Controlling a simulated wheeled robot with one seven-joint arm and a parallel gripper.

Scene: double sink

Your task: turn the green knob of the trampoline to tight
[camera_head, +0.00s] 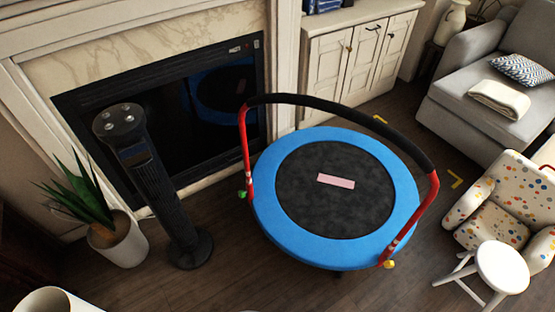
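The trampoline (270,233) stands on the wood floor in the middle of the view. It has a blue rim and a dark round mat with a pink strip on it. A red handlebar with a black padded top (345,107) arches over its far side. The small green knob (242,195) sits low on the handlebar's left post. A yellow knob (390,265) sits low on the right post. The green knob is too small to tell how it is turned. My gripper is not in view.
A black tower fan (160,195) stands left of the trampoline, near the green knob's side. A potted plant (122,240) is further left. A fireplace (100,95) is behind. A white stool (502,266) and a dotted chair (508,195) are at right. Floor in front is clear.

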